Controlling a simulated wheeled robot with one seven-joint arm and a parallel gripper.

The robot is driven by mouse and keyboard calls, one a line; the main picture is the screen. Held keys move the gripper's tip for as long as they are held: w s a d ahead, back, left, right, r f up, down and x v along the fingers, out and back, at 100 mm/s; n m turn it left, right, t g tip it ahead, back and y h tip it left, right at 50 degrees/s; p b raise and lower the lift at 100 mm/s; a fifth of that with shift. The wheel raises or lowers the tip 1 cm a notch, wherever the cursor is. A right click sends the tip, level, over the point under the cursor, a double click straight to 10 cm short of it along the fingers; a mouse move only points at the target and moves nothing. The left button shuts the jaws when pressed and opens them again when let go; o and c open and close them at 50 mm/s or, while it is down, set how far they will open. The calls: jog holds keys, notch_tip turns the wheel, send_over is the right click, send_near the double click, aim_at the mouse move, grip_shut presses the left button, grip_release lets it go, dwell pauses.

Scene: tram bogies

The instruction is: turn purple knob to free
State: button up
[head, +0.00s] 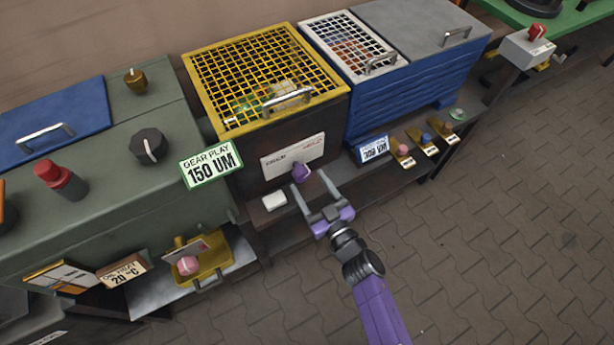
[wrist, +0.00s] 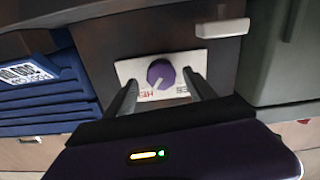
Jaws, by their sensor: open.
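The purple knob (head: 301,171) sits on a white label plate (head: 279,160) on the front of the dark box under the yellow mesh lid. In the wrist view the knob (wrist: 161,73) faces me, with a pale pointer line slanting to the picture's lower left. Red and dark lettering on the plate (wrist: 128,69) appears upside down there and is partly hidden. My gripper (head: 309,183) is open in front of the knob. In the wrist view its two fingers (wrist: 160,82) stand either side of the knob, with gaps; I cannot tell how far their tips reach.
A white block (head: 274,201) protrudes below and left of the knob. A yellow tray (head: 215,275) holds a pink ball at the left. The blue crate (head: 400,100) and several small knobbed plates are at the right. The paved floor (head: 500,230) is clear.

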aim_at(304, 178)
jog(key=shift+b+x, duration=0.35)
jog(key=shift+x, duration=1.35)
jog(key=shift+a, duration=0.1)
jog(key=c, duration=1.4)
